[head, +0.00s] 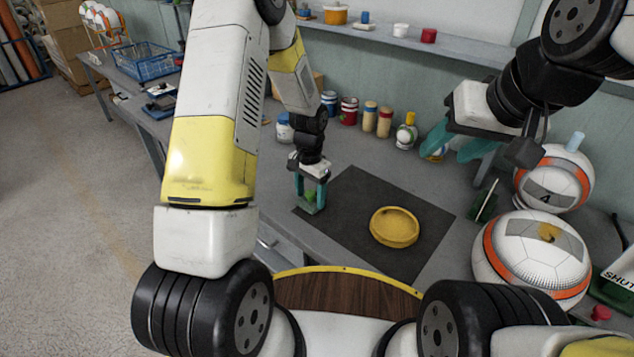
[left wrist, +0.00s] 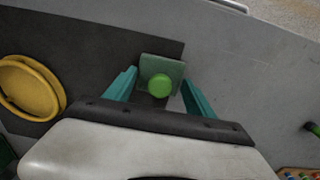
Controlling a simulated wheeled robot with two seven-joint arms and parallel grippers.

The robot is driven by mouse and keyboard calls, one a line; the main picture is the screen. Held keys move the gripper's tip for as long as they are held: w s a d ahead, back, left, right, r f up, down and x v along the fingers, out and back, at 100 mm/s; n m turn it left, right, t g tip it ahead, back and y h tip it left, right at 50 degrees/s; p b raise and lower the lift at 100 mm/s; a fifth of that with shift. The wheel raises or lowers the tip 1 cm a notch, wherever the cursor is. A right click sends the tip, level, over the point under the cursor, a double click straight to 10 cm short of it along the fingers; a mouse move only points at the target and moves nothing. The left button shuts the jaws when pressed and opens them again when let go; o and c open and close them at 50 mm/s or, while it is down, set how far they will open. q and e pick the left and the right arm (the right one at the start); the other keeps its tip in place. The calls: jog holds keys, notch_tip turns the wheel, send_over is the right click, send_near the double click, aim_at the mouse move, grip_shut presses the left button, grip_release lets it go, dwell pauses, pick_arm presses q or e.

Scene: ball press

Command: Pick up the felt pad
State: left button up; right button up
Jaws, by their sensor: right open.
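The felt pad, a grey-green square plate (left wrist: 163,67) with a round bright green knob (left wrist: 159,86), shows in the left wrist view at the edge of the dark mat. In the head view its green knob (head: 310,196) shows between the fingers of my left gripper (head: 310,207). My left gripper points down over the pad. Its teal fingers stand on either side of the knob, with gaps between, so it is open. Whether the fingertips touch the plate cannot be told. My right gripper (head: 462,150) is open and empty, raised above the bench at the right.
A yellow round dish (head: 395,227) lies on the dark mat (head: 365,190), right of my left gripper. Two balls (head: 530,262) stand at the right. Several jars and cans (head: 369,116) line the back wall. A blue basket (head: 146,62) stands at the far left.

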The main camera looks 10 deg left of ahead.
aim_at(311, 194)
pick_arm(q)
jog(key=c, duration=0.4)
jog(key=shift+r, duration=0.15)
jog(key=shift+r, duration=0.7)
jog(key=shift+s+d+r, duration=0.1)
jog(key=shift+s+r, duration=0.1)
jog(key=shift+r, duration=0.35)
jog(key=shift+s+r, duration=0.15)
jog(key=shift+r, duration=0.35)
jog(key=s+d, duration=0.1)
jog(key=s, duration=0.4)
jog(key=s+d, duration=0.1)
jog(key=s, duration=0.4)
jog(key=s+d+r, duration=0.1)
jog(key=s, duration=0.3)
jog(key=shift+s+d+r, duration=0.1)
jog(key=shift+s+d, duration=0.3)
